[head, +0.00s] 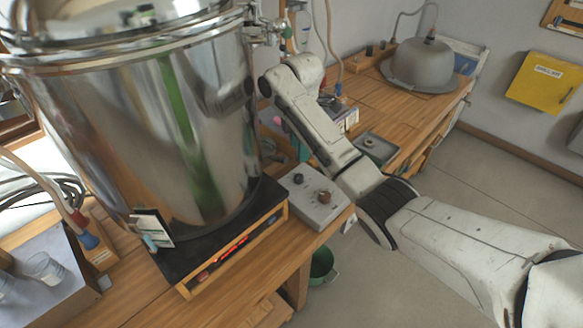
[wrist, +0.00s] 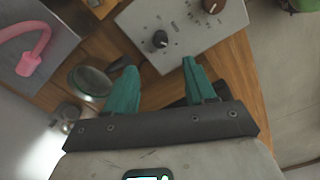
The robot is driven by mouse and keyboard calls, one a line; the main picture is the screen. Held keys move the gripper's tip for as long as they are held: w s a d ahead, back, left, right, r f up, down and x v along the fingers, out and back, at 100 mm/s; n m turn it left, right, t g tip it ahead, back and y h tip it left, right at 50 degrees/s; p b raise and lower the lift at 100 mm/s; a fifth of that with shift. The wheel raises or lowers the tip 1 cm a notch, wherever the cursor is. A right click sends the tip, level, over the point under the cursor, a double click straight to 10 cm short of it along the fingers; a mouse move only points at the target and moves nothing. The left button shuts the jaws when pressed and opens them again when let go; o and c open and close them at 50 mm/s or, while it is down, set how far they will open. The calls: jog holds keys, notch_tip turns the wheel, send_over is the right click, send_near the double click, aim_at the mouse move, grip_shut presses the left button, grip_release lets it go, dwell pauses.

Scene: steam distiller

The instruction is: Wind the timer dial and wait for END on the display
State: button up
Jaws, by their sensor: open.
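A grey control box (head: 313,207) sits on the wooden bench, right of the steel vessel. It carries a dark knob (head: 298,178) and a brown knob (head: 324,196); which is the timer dial I cannot tell. In the wrist view the box (wrist: 190,35) shows marks around the dark knob (wrist: 160,40), and the brown knob (wrist: 213,4) is cut by the top edge. My gripper (wrist: 160,75) is open and empty, its teal fingertips just short of the dark knob. The head view does not show the fingers clearly. I can read no END anywhere.
A grey tray (head: 376,147) and a grey dome (head: 424,66) are farther back. A pink curved piece (wrist: 35,50) lies left of my gripper.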

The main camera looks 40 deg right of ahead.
aim_at(299, 176)
notch_tip(299, 176, down, 10)
jog(key=shift+f, duration=0.2)
jog(key=shift+c, duration=0.2)
grip_shut()
dwell(0.5)
